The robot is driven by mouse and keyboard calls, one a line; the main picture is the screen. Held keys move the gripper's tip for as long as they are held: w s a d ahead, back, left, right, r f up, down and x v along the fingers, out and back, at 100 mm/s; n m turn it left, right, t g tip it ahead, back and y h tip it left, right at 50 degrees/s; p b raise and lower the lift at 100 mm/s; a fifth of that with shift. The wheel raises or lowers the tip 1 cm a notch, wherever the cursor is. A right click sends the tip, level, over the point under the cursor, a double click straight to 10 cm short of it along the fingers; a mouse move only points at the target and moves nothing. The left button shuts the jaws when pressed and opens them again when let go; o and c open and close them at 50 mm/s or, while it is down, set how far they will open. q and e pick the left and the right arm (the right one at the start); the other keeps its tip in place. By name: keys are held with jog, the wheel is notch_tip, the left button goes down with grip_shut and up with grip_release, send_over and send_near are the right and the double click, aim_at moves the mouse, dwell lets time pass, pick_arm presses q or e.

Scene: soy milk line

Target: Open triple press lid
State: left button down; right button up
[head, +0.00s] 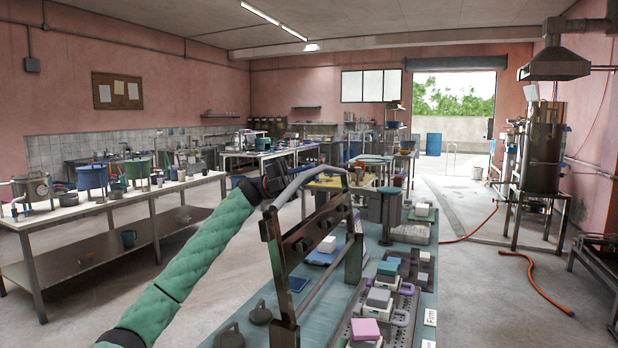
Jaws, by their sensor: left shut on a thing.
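The triple press (280,285) stands on the blue-green worktop in front of me, with metal uprights and a dark, tilted plate with holes (318,226) between them. A pale grey curved bar (308,172) arches over the top of this frame. My left arm, in a green sleeve, reaches in from the lower left. My left gripper (276,184) is shut on the grey bar at its left end, beside the top of the near upright. Its fingertips are small and partly hidden. I cannot tell how far the lid is open. My right gripper is not in view.
Small moulds with pink, white and teal blocks (366,328) sit on the worktop right of the press. Dark round weights (230,336) lie at its near left. A steel table (110,206) stands at left. An orange hose (532,283) lies on the open floor at right.

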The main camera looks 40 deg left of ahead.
pick_arm(q)
jog(key=shift+d+f, duration=0.1)
jog(key=c, duration=1.3)
grip_release()
jog(key=shift+b+v, duration=0.6)
jog(key=shift+v, duration=3.3)
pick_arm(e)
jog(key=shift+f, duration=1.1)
